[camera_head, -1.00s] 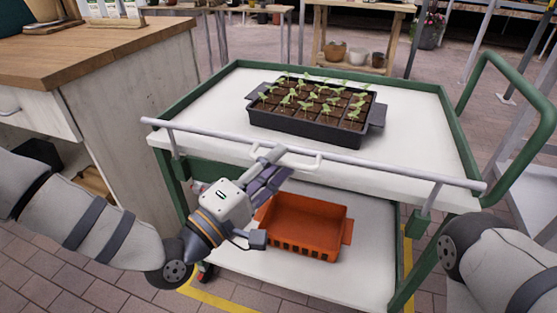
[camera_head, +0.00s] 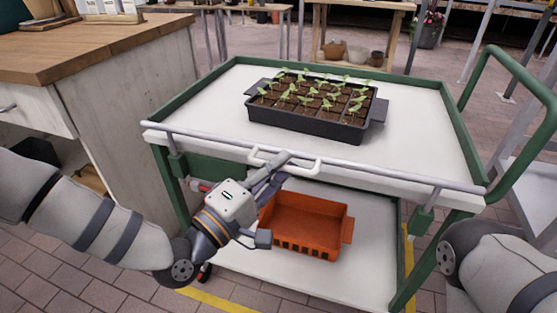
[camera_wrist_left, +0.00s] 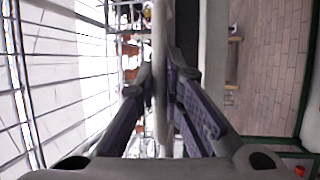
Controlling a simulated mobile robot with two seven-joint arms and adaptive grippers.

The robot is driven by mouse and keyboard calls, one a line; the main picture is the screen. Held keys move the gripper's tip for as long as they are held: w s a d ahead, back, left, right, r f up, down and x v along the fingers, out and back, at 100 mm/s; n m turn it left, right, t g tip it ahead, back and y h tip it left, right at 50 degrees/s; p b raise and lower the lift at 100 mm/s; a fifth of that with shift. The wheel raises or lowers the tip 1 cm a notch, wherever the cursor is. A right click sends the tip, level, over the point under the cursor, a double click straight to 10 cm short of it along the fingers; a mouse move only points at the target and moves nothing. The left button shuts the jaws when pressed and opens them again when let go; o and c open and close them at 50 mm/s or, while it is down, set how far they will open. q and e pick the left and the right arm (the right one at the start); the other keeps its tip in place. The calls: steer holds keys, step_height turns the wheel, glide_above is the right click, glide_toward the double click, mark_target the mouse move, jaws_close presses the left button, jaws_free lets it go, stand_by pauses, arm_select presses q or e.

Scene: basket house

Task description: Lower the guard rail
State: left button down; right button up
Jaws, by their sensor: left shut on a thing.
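The guard rail (camera_head: 380,174) is a grey bar along the near edge of the green and white cart. A pale looped handle (camera_head: 308,172) sits at its middle. My left gripper (camera_head: 272,166) is at the left part of this handle, shut on it. In the left wrist view, a pale bar (camera_wrist_left: 161,60) runs between the two fingers (camera_wrist_left: 160,95). The exact contact is partly hidden by the fingers. Only a link of my right arm shows at the lower right; its gripper is out of view.
A black seedling tray (camera_head: 305,124) stands on the cart's white top (camera_head: 215,105). An orange crate (camera_head: 305,222) sits on the lower shelf below my left gripper. A wooden-topped cabinet (camera_head: 90,45) stands close at the left. A green push handle (camera_head: 508,72) rises at the right.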

arm_select(q)
step_height(320, 180, down, 6)
steer(key=b, duration=0.3)
arm_select(e)
steer(key=f, duration=0.1)
steer(key=s+f, duration=0.1)
steer(key=f, duration=0.1)
steer(key=shift+s+f+g, duration=0.15)
steer(key=shift+s+g, duration=0.15)
steer(key=shift+s, duration=0.05)
arm_select(q)
steer(key=c, duration=1.7)
jaws_free()
steer(key=v, duration=1.2)
steer(key=shift+r, duration=0.1)
